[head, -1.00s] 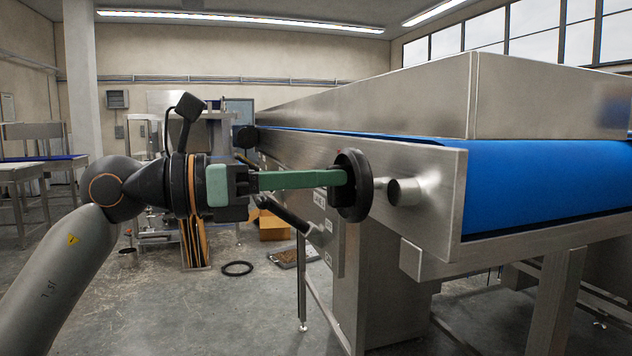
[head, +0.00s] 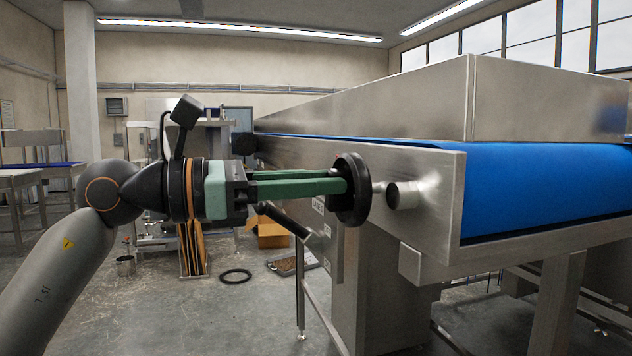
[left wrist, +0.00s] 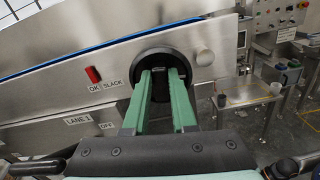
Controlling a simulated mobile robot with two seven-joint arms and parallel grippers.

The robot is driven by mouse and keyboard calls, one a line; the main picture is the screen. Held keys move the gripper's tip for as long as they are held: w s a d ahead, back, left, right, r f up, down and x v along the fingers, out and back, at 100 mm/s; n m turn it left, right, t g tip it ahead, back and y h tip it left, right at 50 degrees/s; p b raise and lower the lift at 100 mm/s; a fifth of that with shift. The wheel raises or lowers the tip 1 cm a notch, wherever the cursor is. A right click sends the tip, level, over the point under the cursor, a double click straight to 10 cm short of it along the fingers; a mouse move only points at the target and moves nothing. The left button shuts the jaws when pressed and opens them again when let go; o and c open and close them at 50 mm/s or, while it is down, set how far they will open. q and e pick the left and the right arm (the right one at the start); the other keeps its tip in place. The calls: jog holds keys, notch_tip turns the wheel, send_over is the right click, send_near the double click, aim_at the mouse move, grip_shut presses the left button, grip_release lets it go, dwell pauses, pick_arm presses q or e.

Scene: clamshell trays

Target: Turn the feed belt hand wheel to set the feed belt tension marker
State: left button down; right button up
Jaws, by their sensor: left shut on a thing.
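The black hand wheel (head: 354,190) sits on a short shaft at the side of the feed belt (head: 545,185). My left gripper (head: 340,180) reaches it from the left, and its two green fingers are shut on the wheel. In the left wrist view the fingertips (left wrist: 167,76) are at the hub inside the dark wheel rim (left wrist: 164,54). The red tension marker (left wrist: 93,74) shows left of the wheel, above the OK label (left wrist: 95,87) and to the left of the SLACK label (left wrist: 115,83). My right gripper is not in view.
A steel knob (head: 403,194) sticks out beside the wheel. A dark bar (head: 290,222) lies below my fingers. A cardboard box (head: 270,235) and a black ring (head: 235,276) are on the floor behind.

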pick_arm(q)
jog(key=c, duration=0.7)
grip_release()
jog(key=shift+a, duration=0.1)
jog(key=b+v, duration=0.1)
jog(key=v, duration=1.1)
jog(key=shift+s+a, duration=0.1)
jog(key=shift+a, duration=0.05)
